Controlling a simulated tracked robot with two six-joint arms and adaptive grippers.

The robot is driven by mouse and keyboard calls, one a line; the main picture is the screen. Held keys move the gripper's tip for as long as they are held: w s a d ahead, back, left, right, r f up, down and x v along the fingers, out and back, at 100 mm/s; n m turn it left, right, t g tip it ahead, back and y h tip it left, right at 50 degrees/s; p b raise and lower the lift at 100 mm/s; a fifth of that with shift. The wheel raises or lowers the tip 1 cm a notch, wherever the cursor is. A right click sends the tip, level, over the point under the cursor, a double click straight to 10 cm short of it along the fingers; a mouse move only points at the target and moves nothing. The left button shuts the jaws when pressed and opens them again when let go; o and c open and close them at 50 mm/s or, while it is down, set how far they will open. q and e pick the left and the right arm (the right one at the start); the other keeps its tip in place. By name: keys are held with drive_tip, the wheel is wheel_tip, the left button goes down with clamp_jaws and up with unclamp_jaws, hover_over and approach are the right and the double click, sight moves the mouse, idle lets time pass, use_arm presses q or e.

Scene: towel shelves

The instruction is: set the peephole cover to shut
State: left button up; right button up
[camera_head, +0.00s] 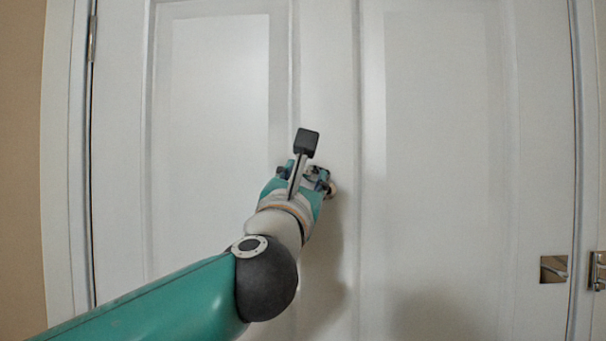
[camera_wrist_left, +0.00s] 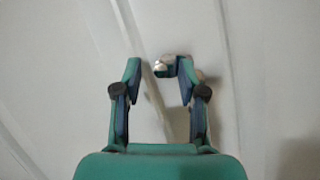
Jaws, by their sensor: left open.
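The peephole (camera_wrist_left: 165,66) is a small round metal piece on the white door, seen in the left wrist view just beyond and between the fingertips. A bit of its metal (camera_head: 332,188) also shows at the right of the gripper in the head view. My left gripper (camera_wrist_left: 158,72) is open, with its fingers on either side of the peephole and pointing at the door. In the head view the left gripper (camera_head: 317,176) hides most of the peephole. I cannot tell whether the cover is open or shut, or whether a finger touches it. My right gripper is in neither view.
The white panelled door (camera_head: 440,120) fills most of the head view. A metal handle plate (camera_head: 554,269) is at its lower right, with a metal fitting (camera_head: 598,271) on the frame beside it. A hinge (camera_head: 92,38) is at upper left. The door face around the gripper is clear.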

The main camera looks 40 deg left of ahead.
use_arm(q)
clamp_jaws()
